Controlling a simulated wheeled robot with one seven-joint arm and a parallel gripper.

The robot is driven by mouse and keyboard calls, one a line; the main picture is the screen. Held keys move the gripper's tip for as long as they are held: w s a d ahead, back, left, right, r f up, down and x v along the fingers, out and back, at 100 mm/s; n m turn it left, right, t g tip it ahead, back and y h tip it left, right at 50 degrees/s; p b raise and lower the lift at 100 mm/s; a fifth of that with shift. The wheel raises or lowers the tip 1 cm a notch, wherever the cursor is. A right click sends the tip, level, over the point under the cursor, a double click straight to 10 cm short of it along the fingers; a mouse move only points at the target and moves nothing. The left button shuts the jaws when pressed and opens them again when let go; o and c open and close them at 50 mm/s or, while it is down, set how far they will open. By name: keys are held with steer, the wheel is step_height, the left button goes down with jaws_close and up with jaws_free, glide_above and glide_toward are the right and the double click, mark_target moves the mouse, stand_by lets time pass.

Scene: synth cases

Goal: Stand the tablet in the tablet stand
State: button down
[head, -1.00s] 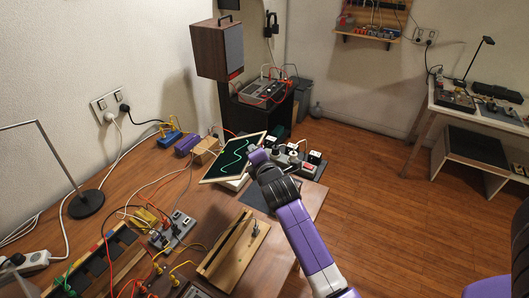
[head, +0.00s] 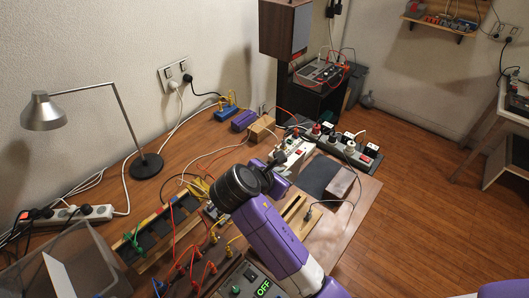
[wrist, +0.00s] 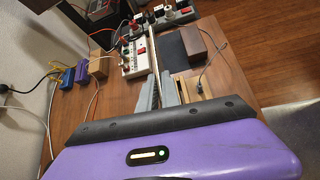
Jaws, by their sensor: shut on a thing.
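In the wrist view the tablet (wrist: 154,62) shows edge-on as a thin pale strip between the two grey fingers of my gripper (wrist: 159,92), which are shut on it. Its screen cannot be seen. The wooden tablet stand (wrist: 187,84) shows partly, just right of the fingers; the near side is hidden by my gripper. In the head view the stand (head: 316,213), a light wooden block with dark slots, lies right of my arm and partly behind it. My arm hides the tablet there. Whether the tablet touches the stand I cannot tell.
A white box with a red switch (wrist: 127,66) stands close left of the tablet. A dark mat (head: 318,174) and a brown block (head: 342,184) lie beyond the stand. Cables and instruments crowd the left; a lamp (head: 146,165) stands at the back left.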

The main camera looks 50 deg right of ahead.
steer(key=shift+s+a+f+n+g, duration=0.1)
steer(key=shift+s+n+g, duration=0.2)
steer(key=shift+s+g, duration=0.15)
steer(key=shift+f+b, duration=0.6)
steer(key=shift+f, duration=2.3)
steer(key=shift+p, duration=0.65)
steer(key=shift+f+b, duration=0.65)
steer(key=shift+f, duration=1.8)
steer(key=c, duration=1.5)
jaws_free()
